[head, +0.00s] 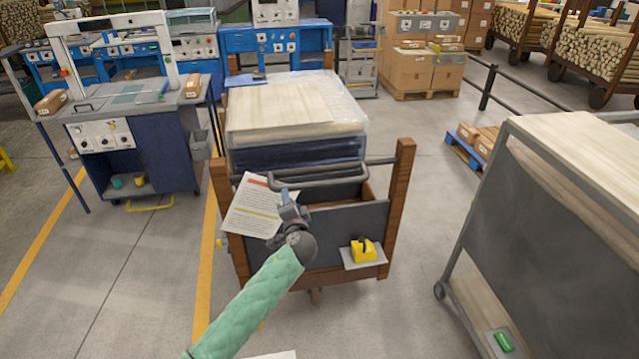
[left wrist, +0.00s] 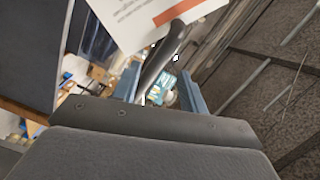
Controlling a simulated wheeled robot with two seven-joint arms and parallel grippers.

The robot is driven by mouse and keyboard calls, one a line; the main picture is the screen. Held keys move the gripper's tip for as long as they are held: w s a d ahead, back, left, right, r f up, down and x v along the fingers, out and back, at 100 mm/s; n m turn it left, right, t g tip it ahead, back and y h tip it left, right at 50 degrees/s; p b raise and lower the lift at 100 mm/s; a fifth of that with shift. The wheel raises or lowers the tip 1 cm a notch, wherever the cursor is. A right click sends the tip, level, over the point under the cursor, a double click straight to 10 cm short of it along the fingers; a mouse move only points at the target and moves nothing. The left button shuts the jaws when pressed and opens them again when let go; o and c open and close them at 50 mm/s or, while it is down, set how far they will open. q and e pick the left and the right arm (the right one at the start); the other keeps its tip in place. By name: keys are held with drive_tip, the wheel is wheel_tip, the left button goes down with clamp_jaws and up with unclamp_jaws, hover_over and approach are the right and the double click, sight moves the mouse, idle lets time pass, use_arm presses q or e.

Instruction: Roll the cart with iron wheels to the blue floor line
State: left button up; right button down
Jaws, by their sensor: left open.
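The cart stands in the middle of the head view, with wooden corner posts (head: 403,190) and a dark end panel (head: 345,222). A grey bar handle (head: 325,181) crosses its near end. Only a small part under the cart (head: 315,297) shows, so I cannot tell whether its wheels are iron. My left gripper (head: 289,200) is open at the handle's left part. In the left wrist view the dark handle (left wrist: 163,58) runs between the blue fingers (left wrist: 165,88); contact is unclear. My right gripper is out of view. No blue floor line shows.
A paper sheet (head: 260,207) hangs beside my gripper; a yellow block (head: 363,251) sits on the panel's ledge. A grey-framed cart (head: 560,200) stands close on the right, a workstation (head: 130,130) on the left. A yellow floor line (head: 207,260) runs along the left. Wrapped boards (head: 280,105) load the cart.

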sight(319, 187)
use_arm(q)
drive_tip(key=w+d+f+m+t+h, duration=0.2)
drive_tip(key=d+m+t+h, duration=0.1)
drive_tip(key=d+m+h, duration=0.55)
drive_tip(key=shift+m+y, duration=0.55)
drive_tip(key=w+p, duration=0.1)
drive_tip(key=w, duration=0.1)
drive_tip(key=w+r+p, duration=0.1)
drive_tip(key=w, duration=0.3)
drive_tip(key=shift+w+a+r+p, duration=0.2)
drive_tip(key=shift+w+r+p, duration=0.1)
drive_tip(key=shift+r+p, duration=0.1)
drive_tip(key=shift+w, duration=0.35)
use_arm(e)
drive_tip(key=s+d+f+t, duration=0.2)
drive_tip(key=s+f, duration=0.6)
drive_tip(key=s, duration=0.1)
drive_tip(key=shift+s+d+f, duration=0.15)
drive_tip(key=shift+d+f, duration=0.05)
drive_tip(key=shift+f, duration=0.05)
use_arm(q)
clamp_jaws()
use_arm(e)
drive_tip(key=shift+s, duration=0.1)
